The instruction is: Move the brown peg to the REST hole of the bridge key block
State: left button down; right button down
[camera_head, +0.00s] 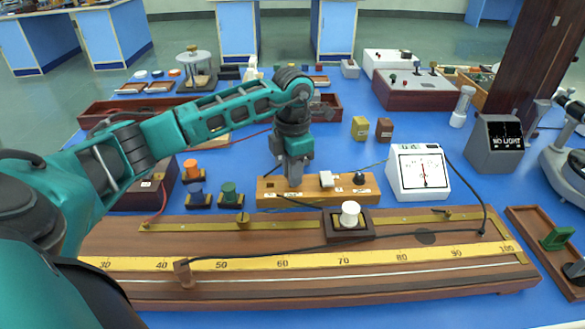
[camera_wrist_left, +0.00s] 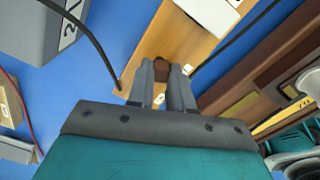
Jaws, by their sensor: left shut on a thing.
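The bridge key block (camera_head: 312,189) is a light wooden block on the blue bench, behind the long metre bridge. A white key and a black knob stand on its top, with small labels by its front edge. My left gripper (camera_head: 294,179) points down over the left part of the block. In the left wrist view the gripper (camera_wrist_left: 162,75) is shut on the brown peg (camera_wrist_left: 161,69), whose top shows between the fingers. The block (camera_wrist_left: 178,38) lies under it. The fingers hide the peg's lower end and any hole beneath, so I cannot tell whether it is seated.
The metre bridge (camera_head: 300,270) with its yellow scale spans the front, carrying a white-knobbed jockey (camera_head: 349,215). A white meter (camera_head: 419,172) stands right of the block. Orange, blue and green terminals (camera_head: 229,193) stand left. Black leads cross nearby.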

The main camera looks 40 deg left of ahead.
pick_arm(q)
jog(key=shift+f, duration=0.15)
jog(key=c, duration=0.9)
grip_release()
jog(key=shift+c, duration=0.2)
notch_tip(320, 180, up, 13)
jog(key=p, duration=0.1)
